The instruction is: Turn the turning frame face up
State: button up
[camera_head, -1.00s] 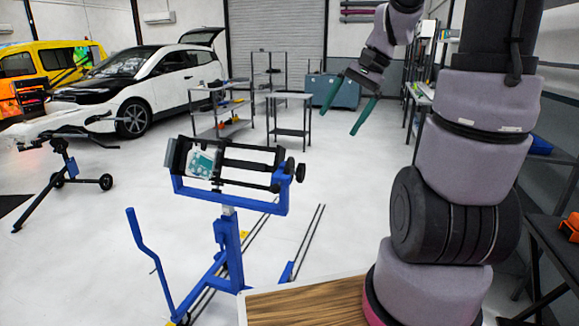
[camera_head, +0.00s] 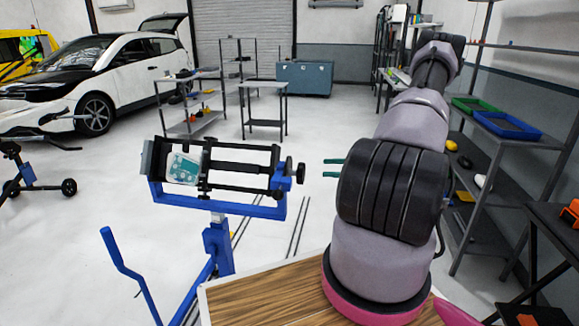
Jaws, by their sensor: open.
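The turning frame (camera_head: 228,168) stands in the middle left on a blue stand (camera_head: 218,238). It has black bars, a blue cradle and black knobs (camera_head: 294,172) at its right end. A part with a white and teal face (camera_head: 183,167) is clamped at its left side, and that face shows towards me, somewhat tilted. My gripper (camera_head: 334,168) is to the right of the knobs. Its two green fingers point left, apart and empty. The rest of the gripper is hidden behind my arm.
A blue handle (camera_head: 122,258) rises at the front left of the stand. A wooden tabletop (camera_head: 265,298) is in front, under my arm. Shelves with a green tray (camera_head: 472,104) and a blue tray (camera_head: 508,125) stand at right. Carts and a white car (camera_head: 100,72) are behind; the floor between is clear.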

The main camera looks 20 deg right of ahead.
aim_at(304, 169)
jog(key=shift+m+t, duration=0.6)
jog(key=x, duration=0.3)
jog(key=f+x, duration=0.1)
jog(key=x, duration=0.3)
jog(key=f+x, duration=0.1)
jog(key=x, duration=0.2)
jog(key=shift+w, duration=0.6)
jog(key=shift+c, duration=0.3)
grip_shut()
